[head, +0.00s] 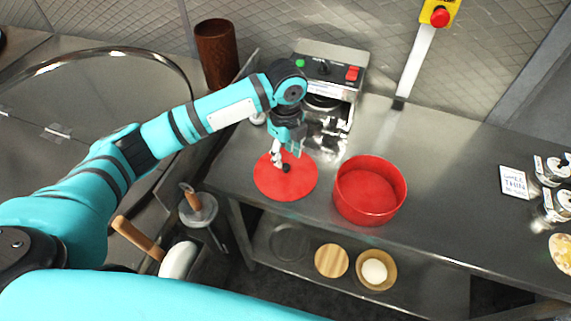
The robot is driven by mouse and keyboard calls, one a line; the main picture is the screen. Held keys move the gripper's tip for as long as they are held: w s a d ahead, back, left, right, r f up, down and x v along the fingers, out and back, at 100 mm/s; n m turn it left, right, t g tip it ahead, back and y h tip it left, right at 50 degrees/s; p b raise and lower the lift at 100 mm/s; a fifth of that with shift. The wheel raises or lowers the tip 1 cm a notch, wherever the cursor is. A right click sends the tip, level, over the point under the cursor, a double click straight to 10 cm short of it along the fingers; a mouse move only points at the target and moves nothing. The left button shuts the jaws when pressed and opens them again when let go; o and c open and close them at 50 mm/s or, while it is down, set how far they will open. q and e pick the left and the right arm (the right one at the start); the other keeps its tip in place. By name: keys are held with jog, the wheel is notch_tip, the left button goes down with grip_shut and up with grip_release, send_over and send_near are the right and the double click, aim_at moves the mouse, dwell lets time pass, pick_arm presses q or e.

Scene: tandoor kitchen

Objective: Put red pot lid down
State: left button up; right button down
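The red pot lid (268,184) is a flat red disc with a small dark knob, level over the left part of the steel counter. My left gripper (282,163) points down at the lid's middle, with its fingers at the knob. The fingers are small and partly overlap the knob, so I cannot tell whether they are closed on it. I also cannot tell whether the lid rests on the counter or is slightly above it. The red pot (369,191) stands open and empty on the counter just right of the lid. My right gripper is not in view.
A machine with green and red buttons (330,70) stands behind the lid. A brown cylinder (216,55) is at back left. The steel counter (450,205) is clear right of the pot, up to a small sign (514,182) and jars. A lower shelf holds bowls (376,273).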

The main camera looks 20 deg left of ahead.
aim_at(286, 166)
pick_arm(q)
notch_tip(286, 166, up, 7)
jog(key=b, duration=0.1)
jog(key=shift+f, duration=0.2)
dwell(0.4)
